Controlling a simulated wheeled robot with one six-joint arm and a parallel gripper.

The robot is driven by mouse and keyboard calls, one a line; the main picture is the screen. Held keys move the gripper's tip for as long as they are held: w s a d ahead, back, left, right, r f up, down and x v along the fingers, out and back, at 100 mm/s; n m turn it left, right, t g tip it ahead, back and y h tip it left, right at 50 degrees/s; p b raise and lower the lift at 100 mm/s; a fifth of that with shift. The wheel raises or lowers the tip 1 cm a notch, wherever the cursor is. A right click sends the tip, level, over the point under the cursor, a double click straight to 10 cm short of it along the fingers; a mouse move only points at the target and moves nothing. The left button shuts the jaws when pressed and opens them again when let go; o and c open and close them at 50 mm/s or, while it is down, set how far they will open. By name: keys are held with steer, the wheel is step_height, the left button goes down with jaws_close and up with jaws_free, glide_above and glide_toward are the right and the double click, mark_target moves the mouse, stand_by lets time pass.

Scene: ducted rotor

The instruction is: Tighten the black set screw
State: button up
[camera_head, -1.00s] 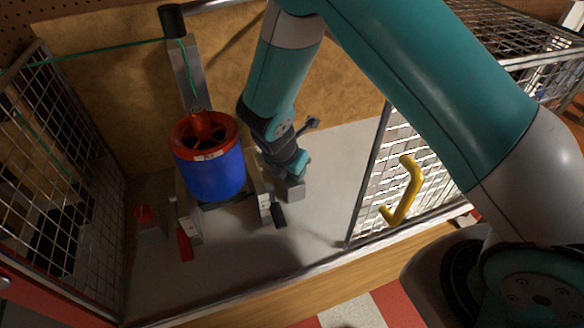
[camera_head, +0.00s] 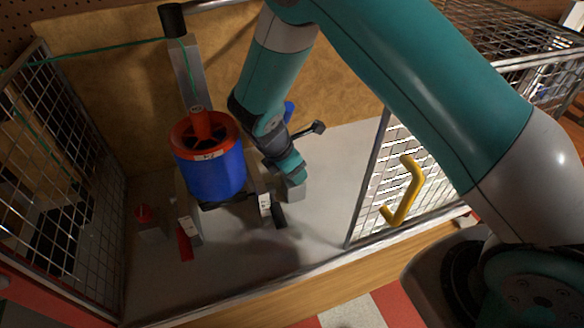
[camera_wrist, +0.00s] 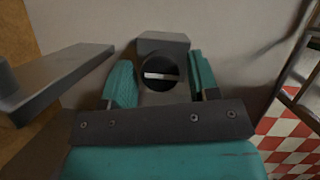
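A round black screw head (camera_wrist: 160,75) with a pale bar across it sits on a grey block (camera_wrist: 162,43) in the wrist view. My gripper (camera_wrist: 161,82) has its two teal fingers on either side of this head. A narrow gap shows on the right, so the fingers look open around it; contact on the left is unclear. In the head view my gripper (camera_head: 294,173) points down at the grey block (camera_head: 295,191), right of the blue rotor duct (camera_head: 212,172), and hides the screw head there.
A red-topped block (camera_head: 144,212) stands left of the duct. A black handle (camera_head: 278,214) and a red handle (camera_head: 185,245) are at the stand's front. A grey lever (camera_head: 308,130) is close to my wrist. Wire mesh stands left and right, with a yellow handle (camera_head: 403,190) on the right.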

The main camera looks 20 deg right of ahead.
steer(key=shift+o, duration=0.3)
steer(key=shift+r, duration=0.1)
steer(key=b+v, duration=0.2)
steer(key=v, duration=0.5)
steer(key=shift+a+r, duration=0.1)
steer(key=shift+a, duration=0.05)
